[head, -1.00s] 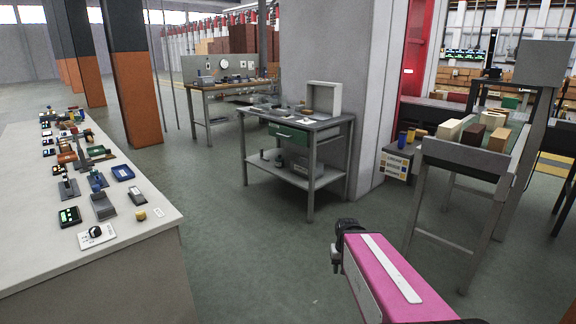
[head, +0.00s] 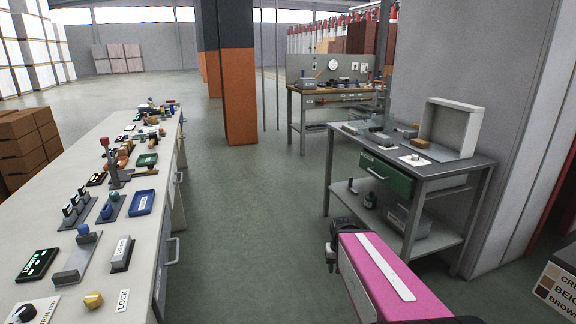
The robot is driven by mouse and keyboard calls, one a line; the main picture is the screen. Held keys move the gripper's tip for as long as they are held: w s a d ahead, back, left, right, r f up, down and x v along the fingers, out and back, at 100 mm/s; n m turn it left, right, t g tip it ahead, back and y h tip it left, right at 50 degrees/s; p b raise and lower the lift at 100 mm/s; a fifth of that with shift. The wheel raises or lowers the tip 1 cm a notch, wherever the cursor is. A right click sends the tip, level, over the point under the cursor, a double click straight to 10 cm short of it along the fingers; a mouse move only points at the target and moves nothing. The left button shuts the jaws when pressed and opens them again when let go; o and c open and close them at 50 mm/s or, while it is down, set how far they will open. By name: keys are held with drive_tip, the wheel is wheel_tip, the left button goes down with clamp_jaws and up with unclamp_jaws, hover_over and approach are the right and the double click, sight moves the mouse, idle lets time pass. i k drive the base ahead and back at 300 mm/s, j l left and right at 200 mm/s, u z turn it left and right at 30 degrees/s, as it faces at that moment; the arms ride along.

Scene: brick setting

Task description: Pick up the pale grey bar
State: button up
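I cannot make out for sure a pale grey bar. A grey labelled block (head: 122,253) lies on the long pale counter (head: 60,205) at left. Several small grey pieces lie on the grey workbench (head: 450,165) at right, too small to tell apart. My pink arm link with a dark end reaches in from the bottom right. My gripper cannot be made out, and nothing is seen held.
A green drawer (head: 386,175) is in the workbench. A pale open-fronted box (head: 452,128) stands on it. An orange and dark pillar (head: 238,95) stands behind. Brown boxes (head: 25,150) are stacked at far left. Open floor (head: 250,210) lies between counter and workbench.

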sight(346, 127)
drive_tip(key=i+j+u, duration=0.2)
drive_tip(key=i, duration=0.95)
drive_tip(key=i+j+z, duration=0.1)
drive_tip(key=i+z, duration=0.25)
drive_tip(key=i+j+z, duration=0.2)
drive_tip(key=i+z, duration=0.15)
drive_tip(key=i+j+z, duration=0.35)
drive_tip(key=i, duration=0.1)
